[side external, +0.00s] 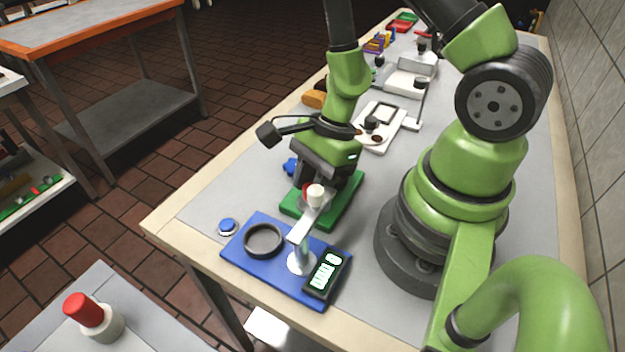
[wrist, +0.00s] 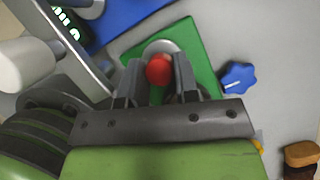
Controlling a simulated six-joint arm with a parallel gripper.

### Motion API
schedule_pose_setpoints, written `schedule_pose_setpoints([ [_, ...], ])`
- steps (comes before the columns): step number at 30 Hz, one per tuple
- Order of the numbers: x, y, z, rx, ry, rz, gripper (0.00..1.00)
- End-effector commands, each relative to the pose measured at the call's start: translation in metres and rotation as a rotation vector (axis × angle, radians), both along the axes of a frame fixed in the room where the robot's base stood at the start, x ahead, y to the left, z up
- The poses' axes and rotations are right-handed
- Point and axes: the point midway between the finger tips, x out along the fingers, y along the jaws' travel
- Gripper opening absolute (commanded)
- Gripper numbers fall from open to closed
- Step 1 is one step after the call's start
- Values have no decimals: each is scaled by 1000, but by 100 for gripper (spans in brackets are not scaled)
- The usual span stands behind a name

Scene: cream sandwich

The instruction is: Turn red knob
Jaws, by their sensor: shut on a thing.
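The red knob (wrist: 159,69) stands on a grey round base on the green board (wrist: 201,50). In the wrist view it sits between the two fingers of my gripper (wrist: 158,74), which is shut on it. In the side view my gripper (side external: 317,187) is low over the green board (side external: 347,205). Only a sliver of the red knob (side external: 306,194) shows there, behind a white-topped post. A blue star-shaped knob (wrist: 237,77) lies beside the green board and also shows in the side view (side external: 290,167).
A blue board (side external: 240,250) with a black ring (side external: 263,240), a display (side external: 325,273) and a metal stand with a white knob (side external: 315,195) is close in front. A blue button (side external: 228,226) is at the left. White fixtures (side external: 380,125) stand farther back.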

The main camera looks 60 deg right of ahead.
Motion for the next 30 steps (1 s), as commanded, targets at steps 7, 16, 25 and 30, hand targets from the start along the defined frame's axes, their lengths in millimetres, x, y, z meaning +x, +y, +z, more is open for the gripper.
schedule_pose_setpoints([
  [7, 0, 1, 0, 3, -1, -28, 5],
  [16, 0, 1, 0, 4, -2, -28, 5],
  [25, -1, 1, 0, 3, 2, -27, 54],
  [30, 0, 3, 2, 7, -9, 3, 39],
])
